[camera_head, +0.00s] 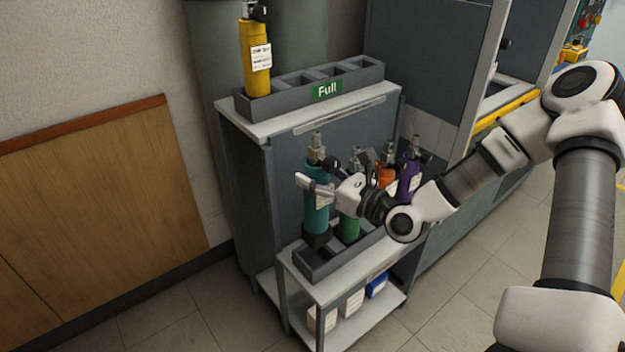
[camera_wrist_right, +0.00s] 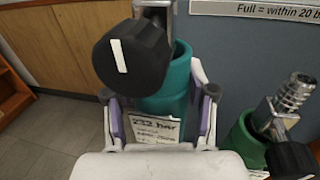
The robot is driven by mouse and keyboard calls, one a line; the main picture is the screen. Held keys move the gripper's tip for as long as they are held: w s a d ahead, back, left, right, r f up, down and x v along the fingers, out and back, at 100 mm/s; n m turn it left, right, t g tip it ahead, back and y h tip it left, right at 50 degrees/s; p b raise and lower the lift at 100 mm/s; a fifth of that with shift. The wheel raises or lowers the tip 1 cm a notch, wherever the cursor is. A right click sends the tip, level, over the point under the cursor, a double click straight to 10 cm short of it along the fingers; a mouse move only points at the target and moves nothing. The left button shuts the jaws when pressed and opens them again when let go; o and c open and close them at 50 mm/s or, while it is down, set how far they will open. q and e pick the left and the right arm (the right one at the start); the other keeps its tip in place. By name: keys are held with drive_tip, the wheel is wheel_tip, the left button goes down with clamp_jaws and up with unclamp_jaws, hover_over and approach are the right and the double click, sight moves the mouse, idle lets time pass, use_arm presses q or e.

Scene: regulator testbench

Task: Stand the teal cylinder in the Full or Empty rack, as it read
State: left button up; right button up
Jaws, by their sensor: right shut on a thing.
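The teal cylinder (camera_head: 316,212) is upright at the left end of the lower rack (camera_head: 315,270), its dark base at that rack's back edge. I cannot tell whether the base is inside a slot or just above it. My right gripper (camera_head: 317,187) is shut around the teal cylinder's upper body. In the right wrist view the teal cylinder (camera_wrist_right: 168,88) stands between both fingers, with a black knob in front and a partly hidden label that seems to read 232 bar. The upper Full rack (camera_head: 327,88) holds a yellow cylinder (camera_head: 256,62) at its left end. My left gripper is out of view.
A green cylinder (camera_head: 349,222) stands close right of the teal one, then orange (camera_head: 386,177) and purple (camera_head: 409,180) cylinders. The Full rack's slots right of the yellow cylinder look empty. Boxes (camera_head: 350,305) sit on the shelf below.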

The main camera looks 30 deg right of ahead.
sight(326, 216)
wheel_tip(326, 216, down, 9)
drive_tip(key=b, duration=0.8)
drive_tip(key=shift+f, duration=0.1)
drive_tip(key=shift+f+b, duration=0.5)
drive_tip(key=shift+b, duration=0.15)
idle(0.5)
drive_tip(key=o, duration=1.5)
drive_tip(key=shift+f, duration=0.1)
wheel_tip(326, 216, up, 10)
drive_tip(key=shift+r, duration=0.1)
